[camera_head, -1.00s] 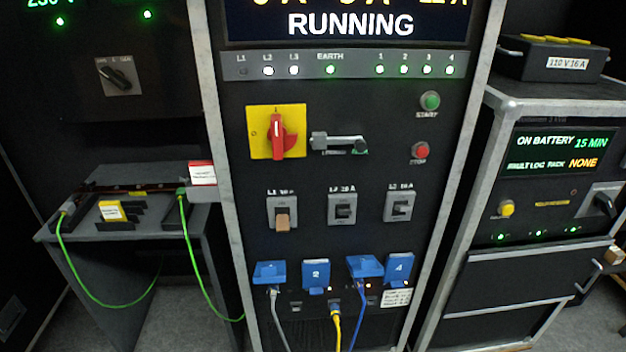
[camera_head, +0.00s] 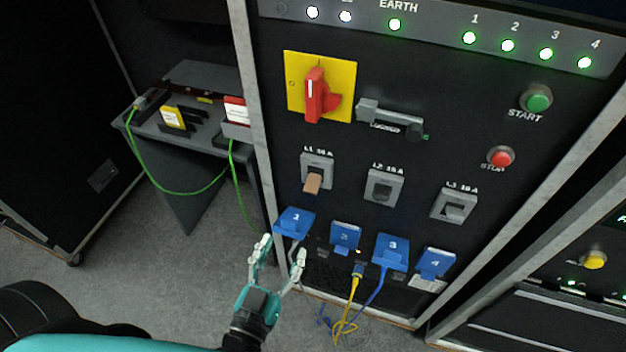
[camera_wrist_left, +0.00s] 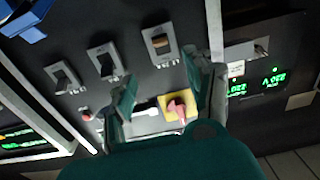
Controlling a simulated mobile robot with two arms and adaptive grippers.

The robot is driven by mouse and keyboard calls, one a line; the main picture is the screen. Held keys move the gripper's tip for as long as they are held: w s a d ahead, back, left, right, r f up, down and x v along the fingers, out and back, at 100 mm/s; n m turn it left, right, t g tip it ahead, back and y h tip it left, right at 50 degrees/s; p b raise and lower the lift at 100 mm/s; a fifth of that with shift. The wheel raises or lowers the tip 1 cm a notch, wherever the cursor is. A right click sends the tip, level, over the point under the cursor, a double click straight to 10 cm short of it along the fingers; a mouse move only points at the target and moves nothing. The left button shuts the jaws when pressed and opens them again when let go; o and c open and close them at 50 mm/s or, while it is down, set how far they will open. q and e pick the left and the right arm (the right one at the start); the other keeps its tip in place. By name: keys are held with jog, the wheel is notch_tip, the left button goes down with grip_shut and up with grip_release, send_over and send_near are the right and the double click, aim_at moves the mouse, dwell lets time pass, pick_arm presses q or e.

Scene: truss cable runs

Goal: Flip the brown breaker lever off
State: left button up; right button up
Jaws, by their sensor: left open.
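My right gripper is not in view.
Grey breakers L2 (camera_head: 383,187) and L3 (camera_head: 453,204) stand to the right. Blue socket cover 1 (camera_head: 294,222) sits just below the lever, with more covers and cables beside it. A red rotary switch (camera_head: 320,95) on a yellow plate is above. A side shelf (camera_head: 205,75) stands left.

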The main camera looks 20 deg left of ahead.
pick_arm(q)
jog(key=p, duration=0.1)
send_near(309, 193)
jog(key=w, duration=0.5)
jog(key=w+p, duration=0.1)
jog(key=w, duration=0.3)
jog(key=shift+w+d+r, duration=0.15)
jog(key=shift+w, duration=0.25)
jog(key=shift+w+p, duration=0.3)
jog(key=shift+w, duration=0.15)
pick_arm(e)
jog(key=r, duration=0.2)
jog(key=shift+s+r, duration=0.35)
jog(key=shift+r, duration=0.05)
pick_arm(q)
grip_shut()
jog(key=f+t+b, duration=0.1)
jog(key=b, duration=0.3)
jog(key=shift+w+f+t+b, duration=0.1)
jog(key=shift+f+t+b, duration=0.1)
jog(key=shift+t+b, duration=0.2)
jog(key=shift+r, duration=0.25)
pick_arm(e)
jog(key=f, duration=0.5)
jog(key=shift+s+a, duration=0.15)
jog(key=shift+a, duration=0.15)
